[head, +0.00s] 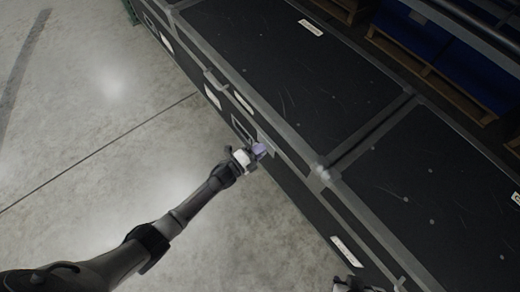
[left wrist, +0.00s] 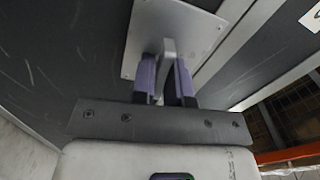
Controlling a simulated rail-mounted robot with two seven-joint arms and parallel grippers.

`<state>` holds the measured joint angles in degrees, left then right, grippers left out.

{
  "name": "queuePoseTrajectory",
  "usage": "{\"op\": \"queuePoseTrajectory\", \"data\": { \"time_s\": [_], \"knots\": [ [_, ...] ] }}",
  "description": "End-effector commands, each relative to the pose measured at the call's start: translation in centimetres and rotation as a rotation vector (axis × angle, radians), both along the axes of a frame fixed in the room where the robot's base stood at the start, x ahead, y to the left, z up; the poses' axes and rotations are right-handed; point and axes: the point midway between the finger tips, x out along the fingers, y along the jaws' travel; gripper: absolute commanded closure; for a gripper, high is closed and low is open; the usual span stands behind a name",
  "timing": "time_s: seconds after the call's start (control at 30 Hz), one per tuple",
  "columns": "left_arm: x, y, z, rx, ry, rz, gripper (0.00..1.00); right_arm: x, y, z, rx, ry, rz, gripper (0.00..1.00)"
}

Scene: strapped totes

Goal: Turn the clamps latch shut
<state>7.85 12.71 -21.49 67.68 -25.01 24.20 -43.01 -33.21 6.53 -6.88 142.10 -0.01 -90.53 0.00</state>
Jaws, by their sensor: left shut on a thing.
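In the left wrist view, the clamps latch is a grey metal plate (left wrist: 195,32) on the dark case, with a thin upright grey tab (left wrist: 169,52). My left gripper (left wrist: 166,82) has its purple-padded fingers on either side of this tab and is shut on it. In the head view, my left gripper (head: 260,150) meets the front side of the long black case (head: 290,70) just below its top edge. The latch is mostly hidden by the gripper there. My right gripper (head: 350,285) shows only in part at the bottom edge; its fingers cannot be made out.
The black case has grey metal edging and white labels (head: 311,28). A second black lid section (head: 440,190) lies to the right. Wooden pallets with blue loads (head: 440,45) stand behind. The concrete floor (head: 90,120) at left is clear.

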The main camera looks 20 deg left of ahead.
Motion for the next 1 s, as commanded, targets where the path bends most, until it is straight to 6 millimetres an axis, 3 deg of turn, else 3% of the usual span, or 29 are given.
{"op": "queuePoseTrajectory", "data": {
  "time_s": [0.4, 0.93, 0.97, 1.0],
  "knots": [
    [-0.01, -0.04, -0.10, 0.133, -0.080, 0.000, 1.00, -0.01, -0.09, -0.33, -0.003, 0.001, 0.002, 0.62],
    [-0.01, -0.03, -0.09, 0.150, -0.089, 0.000, 1.00, -0.03, -0.30, -0.37, -0.010, 0.001, 0.007, 0.62],
    [-0.01, -0.03, -0.09, 0.150, -0.089, 0.000, 0.85, -0.03, -0.28, -0.37, -0.010, 0.001, 0.006, 0.62],
    [-0.01, -0.03, -0.09, 0.150, -0.089, 0.000, 0.81, -0.02, -0.27, -0.37, -0.010, 0.001, 0.006, 0.62]
  ]
}}
